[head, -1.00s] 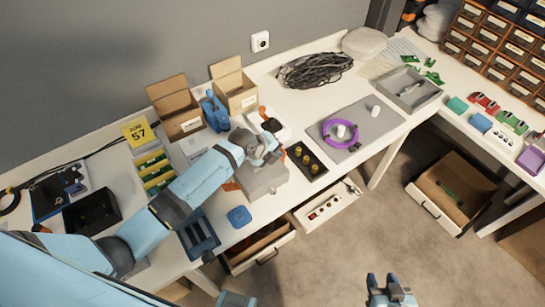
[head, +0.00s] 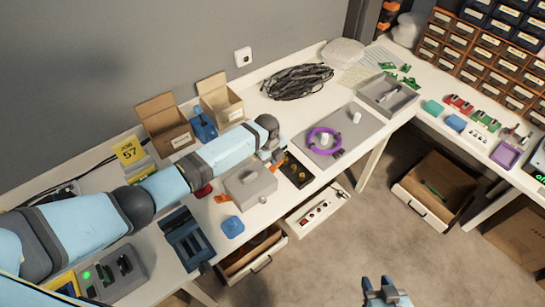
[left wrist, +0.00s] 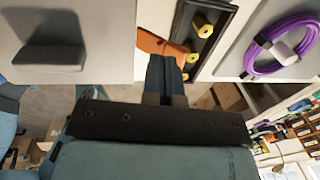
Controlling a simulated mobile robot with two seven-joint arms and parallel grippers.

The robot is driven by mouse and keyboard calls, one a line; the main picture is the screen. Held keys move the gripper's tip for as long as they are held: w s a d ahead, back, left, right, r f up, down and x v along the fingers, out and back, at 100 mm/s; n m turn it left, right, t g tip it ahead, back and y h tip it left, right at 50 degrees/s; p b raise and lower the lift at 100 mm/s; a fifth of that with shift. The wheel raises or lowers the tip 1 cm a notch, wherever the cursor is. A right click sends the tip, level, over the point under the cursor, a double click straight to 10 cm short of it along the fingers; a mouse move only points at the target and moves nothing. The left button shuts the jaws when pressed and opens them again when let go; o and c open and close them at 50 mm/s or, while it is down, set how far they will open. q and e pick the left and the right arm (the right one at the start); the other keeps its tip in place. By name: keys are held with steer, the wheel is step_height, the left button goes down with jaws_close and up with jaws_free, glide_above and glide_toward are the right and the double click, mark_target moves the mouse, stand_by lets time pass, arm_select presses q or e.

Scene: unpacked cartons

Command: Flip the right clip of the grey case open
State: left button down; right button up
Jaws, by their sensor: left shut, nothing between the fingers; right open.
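The grey case (head: 250,189) stands on the white table with its lid down and a handle on top. Its orange left clip (head: 223,198) sticks out at its left side. Its orange right clip (left wrist: 160,46) shows in the left wrist view as a plate sticking out between the case and a dark tray. My left gripper (head: 277,158) is shut and empty at the case's right end. In the left wrist view its fingertips (left wrist: 166,62) overlap the right clip's near edge; I cannot tell whether they touch. My right gripper (head: 386,290) is open and empty, away from the table.
The dark tray with yellow pieces (head: 296,171) lies just right of the case. Beyond it is a grey mat with a purple cable coil (head: 324,141). A blue object (head: 232,227) sits in front of the case. Open cartons (head: 166,124) stand behind my left arm.

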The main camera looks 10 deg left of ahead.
arm_select(q)
steer(key=shift+s+a+f+p, duration=0.25)
steer(key=shift+s+a+p, duration=0.15)
steer(key=shift+s, duration=0.15)
